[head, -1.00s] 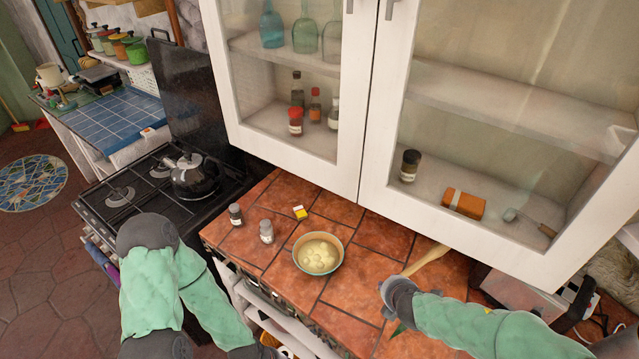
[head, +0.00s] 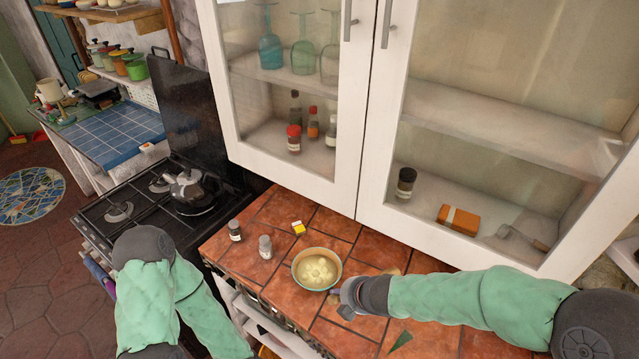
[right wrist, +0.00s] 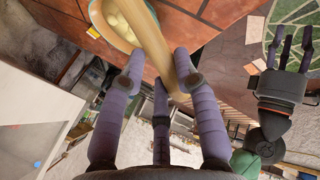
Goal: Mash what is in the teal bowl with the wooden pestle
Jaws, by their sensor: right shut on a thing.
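The teal bowl (head: 318,288) stands on the tiled counter and holds pale, rounded chunks (head: 319,267). My right gripper (head: 338,295) is low at the bowl's right side; whether it touches the bowl cannot be told. It is shut on the wooden pestle (right wrist: 163,45), which runs between its fingers in the right wrist view, where its upper part overlaps the bowl. In the head view the pestle is mostly hidden by the hand. My left gripper (right wrist: 292,50) shows in the right wrist view with its fingers apart and empty; the head view hides it.
Two small shakers (head: 265,247) and a yellow-and-white box (head: 298,228) stand left of the bowl. A dark green pointed piece (head: 401,342) lies on the front counter (head: 440,330). The glass-door cabinet (head: 285,185) hangs above. The stove with a kettle (head: 190,192) is at left.

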